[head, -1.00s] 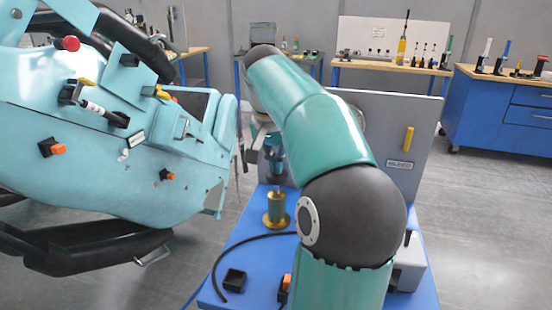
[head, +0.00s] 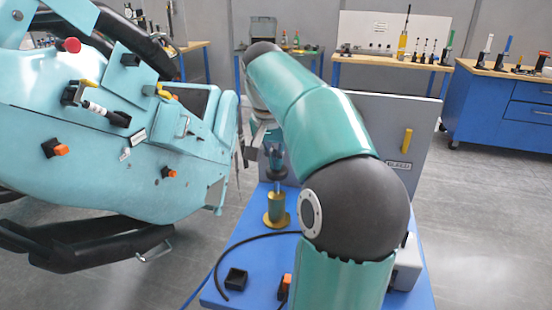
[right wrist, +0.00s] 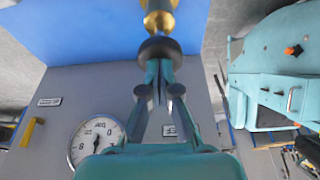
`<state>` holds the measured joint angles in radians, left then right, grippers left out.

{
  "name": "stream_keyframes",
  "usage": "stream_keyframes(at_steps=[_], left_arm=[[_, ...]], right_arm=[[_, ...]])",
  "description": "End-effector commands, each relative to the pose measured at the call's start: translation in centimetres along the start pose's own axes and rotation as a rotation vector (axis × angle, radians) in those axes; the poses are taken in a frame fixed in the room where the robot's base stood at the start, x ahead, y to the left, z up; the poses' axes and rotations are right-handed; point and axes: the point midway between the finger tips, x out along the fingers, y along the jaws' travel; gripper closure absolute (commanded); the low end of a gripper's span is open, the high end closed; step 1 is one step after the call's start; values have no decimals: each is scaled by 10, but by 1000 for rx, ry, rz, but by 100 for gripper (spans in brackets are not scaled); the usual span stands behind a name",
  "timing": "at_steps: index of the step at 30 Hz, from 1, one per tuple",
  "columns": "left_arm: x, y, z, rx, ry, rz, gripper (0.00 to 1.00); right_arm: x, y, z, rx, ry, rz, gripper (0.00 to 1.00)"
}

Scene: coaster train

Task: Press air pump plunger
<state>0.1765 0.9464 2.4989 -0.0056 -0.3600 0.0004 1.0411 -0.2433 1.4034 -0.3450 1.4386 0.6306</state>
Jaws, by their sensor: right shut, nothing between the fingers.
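The air pump has a brass body (head: 276,212) that stands on the blue bench top, with a thin metal rod and a dark round plunger knob above it. A length of rod shows between knob and body. In the right wrist view the plunger knob (right wrist: 159,48) is a dark disc, with the brass body (right wrist: 158,18) beyond it. My right gripper (right wrist: 157,72) is shut and empty, its fingertips at the knob; I cannot tell whether they touch. In the head view my right gripper (head: 276,158) is over the pump, partly hidden by my arm. My left gripper is not in view.
A large teal coaster car (head: 90,150) stands close on the left. A grey panel (head: 390,115) with a yellow handle (head: 407,139) rises behind the pump. It carries a round gauge (right wrist: 97,138). A black hose (head: 232,248) and a small black box (head: 236,279) lie on the blue top (head: 262,262).

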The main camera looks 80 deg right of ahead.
Motion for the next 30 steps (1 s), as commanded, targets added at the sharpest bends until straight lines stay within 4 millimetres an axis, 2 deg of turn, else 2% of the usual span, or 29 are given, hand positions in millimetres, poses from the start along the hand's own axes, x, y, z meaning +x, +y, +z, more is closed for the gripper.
stream_keyframes(at_steps=[1, 6, 12, 18, 30], left_arm=[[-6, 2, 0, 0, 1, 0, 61], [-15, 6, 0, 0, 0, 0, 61], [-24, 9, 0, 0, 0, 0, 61], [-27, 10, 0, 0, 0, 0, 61], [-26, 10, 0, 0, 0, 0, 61]], right_arm=[[-18, -1, -1, -2, 3, -6, 100], [-57, -1, -2, -2, 5, -7, 100], [-88, -1, -2, -1, 6, -6, 100], [-99, -1, -1, -1, 6, -4, 100], [-99, -1, 0, -1, 6, -4, 100]])
